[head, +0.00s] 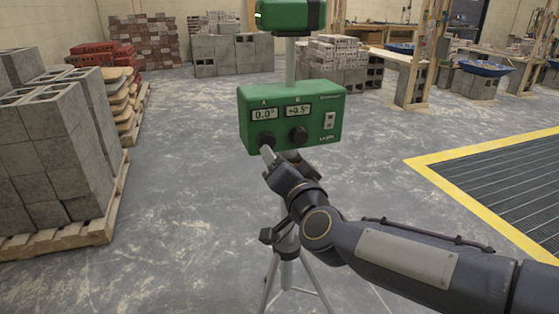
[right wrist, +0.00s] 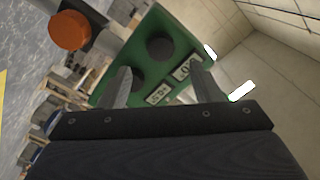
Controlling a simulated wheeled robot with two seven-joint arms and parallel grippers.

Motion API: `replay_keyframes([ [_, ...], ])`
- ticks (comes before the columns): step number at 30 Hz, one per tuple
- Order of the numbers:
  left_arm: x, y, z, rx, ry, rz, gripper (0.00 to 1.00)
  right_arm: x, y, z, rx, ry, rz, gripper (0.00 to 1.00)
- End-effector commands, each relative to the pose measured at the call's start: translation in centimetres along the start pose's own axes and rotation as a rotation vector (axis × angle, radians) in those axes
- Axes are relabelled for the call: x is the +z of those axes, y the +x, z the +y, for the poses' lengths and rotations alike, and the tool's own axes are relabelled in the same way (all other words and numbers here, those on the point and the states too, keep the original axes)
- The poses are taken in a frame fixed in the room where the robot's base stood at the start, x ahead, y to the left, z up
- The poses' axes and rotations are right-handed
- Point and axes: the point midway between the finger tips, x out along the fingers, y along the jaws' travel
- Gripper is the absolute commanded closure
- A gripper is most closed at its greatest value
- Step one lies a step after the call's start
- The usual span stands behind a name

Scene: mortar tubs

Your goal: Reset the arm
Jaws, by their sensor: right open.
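A green control box (head: 292,118) stands on a tripod (head: 287,270), with a display reading 0.0° under the letter A and one reading +0.5° under B. Dark knob A (head: 266,140) and dark knob B (head: 298,135) sit below the displays. My right gripper (head: 267,152) is just in front of knob A, at the box's lower left. In the right wrist view my right gripper (right wrist: 160,64) has its fingers apart, with the green box (right wrist: 150,20) beyond them. Whether a finger touches a knob cannot be told. My left gripper is not in view.
A green device (head: 290,15) tops the post above the box. Grey blocks on a pallet (head: 60,150) stand at left. A yellow-edged floor grate (head: 500,180) is at right, and blue tubs (head: 485,68) stand at the back right. An orange round part (right wrist: 68,30) shows in the wrist view.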

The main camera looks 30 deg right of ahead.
Motion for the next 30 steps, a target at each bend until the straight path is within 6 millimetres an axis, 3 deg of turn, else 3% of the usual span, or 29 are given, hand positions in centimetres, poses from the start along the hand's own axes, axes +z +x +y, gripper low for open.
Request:
replay_keyframes([
  [10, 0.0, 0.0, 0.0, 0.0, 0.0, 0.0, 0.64, 0.1, -0.1, 0.0, -0.004, -0.002, -0.009, 0.42],
  [14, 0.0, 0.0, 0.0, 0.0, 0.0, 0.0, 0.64, 2.1, -1.3, -0.3, -0.042, -0.038, -0.118, 0.42],
  [17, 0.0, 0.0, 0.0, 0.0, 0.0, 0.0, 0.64, 5.4, -3.7, -0.1, -0.083, -0.104, -0.302, 0.42],
  [21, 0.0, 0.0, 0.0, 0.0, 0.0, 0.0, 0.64, 10.6, -8.9, 1.9, -0.095, -0.221, -0.604, 0.42],
  [24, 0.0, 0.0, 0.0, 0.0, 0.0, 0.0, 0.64, 13.1, -12.3, 3.9, -0.071, -0.288, -0.771, 0.42],
  [30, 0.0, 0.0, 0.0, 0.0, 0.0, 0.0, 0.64, 16.1, -18.4, 8.1, 0.012, -0.39, -1.034, 0.42],
])
